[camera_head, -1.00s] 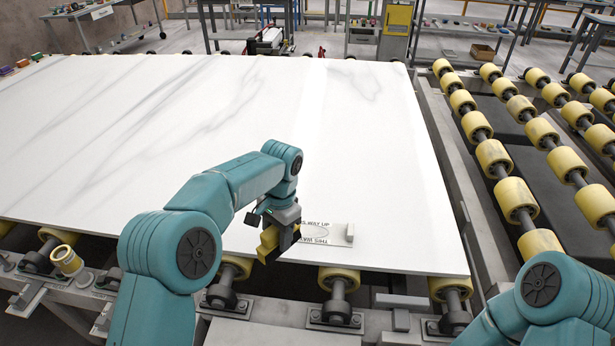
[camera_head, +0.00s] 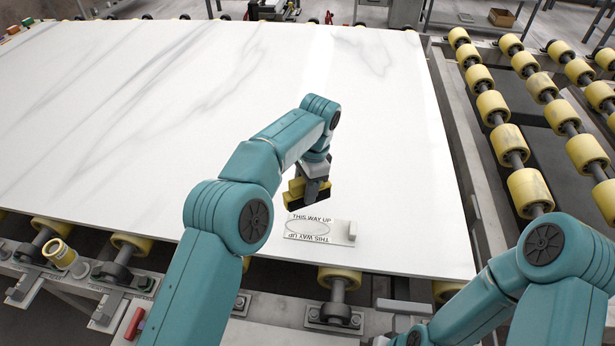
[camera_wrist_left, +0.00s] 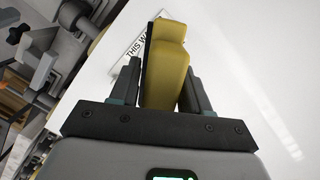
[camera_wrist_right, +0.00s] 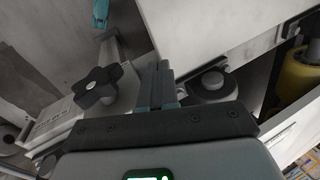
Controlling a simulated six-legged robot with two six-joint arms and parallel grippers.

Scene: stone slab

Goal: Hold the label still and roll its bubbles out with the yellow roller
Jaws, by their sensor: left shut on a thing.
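The label (camera_head: 305,240), white with "THIS WAY UP" along both long edges and an oval outline between them, lies near the slab's front edge. A small pale block (camera_head: 352,232) sits at its right end. My left gripper (camera_head: 314,176) is shut on a yellow tool (camera_head: 296,190) with a black edge, just beyond the label's far edge. The left wrist view shows this tool (camera_wrist_left: 165,65) between the fingers; I see no round roller shape on it. Whether it touches the slab is unclear. My right gripper (camera_wrist_right: 158,85) is shut and empty, low beside the slab's frame.
The white veined slab (camera_head: 180,120) is wide and mostly bare. Yellow conveyor rollers (camera_head: 492,107) run along the right. A black star knob (camera_wrist_right: 98,85) is near my right gripper.

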